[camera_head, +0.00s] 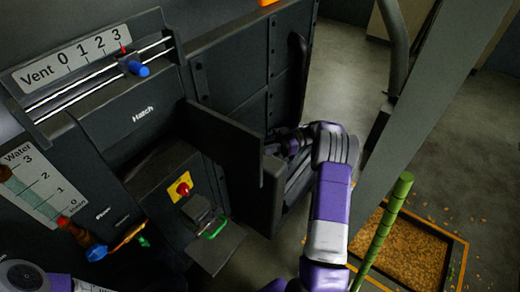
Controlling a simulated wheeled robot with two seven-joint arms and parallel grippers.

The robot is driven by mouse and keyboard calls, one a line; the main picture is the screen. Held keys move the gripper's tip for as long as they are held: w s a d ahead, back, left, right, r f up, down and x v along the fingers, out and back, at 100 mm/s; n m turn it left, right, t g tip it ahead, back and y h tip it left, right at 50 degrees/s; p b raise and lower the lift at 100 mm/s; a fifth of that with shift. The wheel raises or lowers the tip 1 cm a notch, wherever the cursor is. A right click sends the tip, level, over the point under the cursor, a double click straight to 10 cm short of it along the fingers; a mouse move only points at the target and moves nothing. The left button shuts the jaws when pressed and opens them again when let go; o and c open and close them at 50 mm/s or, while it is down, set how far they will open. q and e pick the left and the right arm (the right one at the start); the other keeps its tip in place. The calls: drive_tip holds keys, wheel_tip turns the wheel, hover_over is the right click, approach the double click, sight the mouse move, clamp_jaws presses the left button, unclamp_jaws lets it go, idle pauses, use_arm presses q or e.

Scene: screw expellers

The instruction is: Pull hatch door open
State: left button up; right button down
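The machine's label "Hatch" (143,114) is on a dark front panel at the upper left. To its right, a dark flat hatch door (225,142) stands out from the machine at an angle, with its free edge toward the right. My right arm reaches up from the bottom, and my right gripper (279,145) is at that free edge, on the door's far side. The door partly hides its fingers, so I cannot tell whether they are open or touching it. Parts of my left arm show at the lower left; its gripper is out of view.
A vent scale with a blue knob (138,69) is at the top left, and a water gauge (40,188) is below it. A green pole (386,225) and a grain-filled tray (464,262) are at the right.

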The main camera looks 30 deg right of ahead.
drive_tip(key=shift+w+a+r, duration=0.1)
drive_tip(key=shift+w+a, duration=0.1)
drive_tip(key=shift+w, duration=0.05)
drive_tip(key=c, duration=1.4)
unclamp_jaws()
drive_tip(key=shift+c, duration=0.2)
drive_tip(key=shift+o, duration=1.3)
drive_tip(key=shift+w+a, duration=0.15)
drive_tip(key=shift+w, duration=0.05)
drive_tip(key=shift+s+d, duration=0.1)
drive_tip(key=shift+d, duration=0.1)
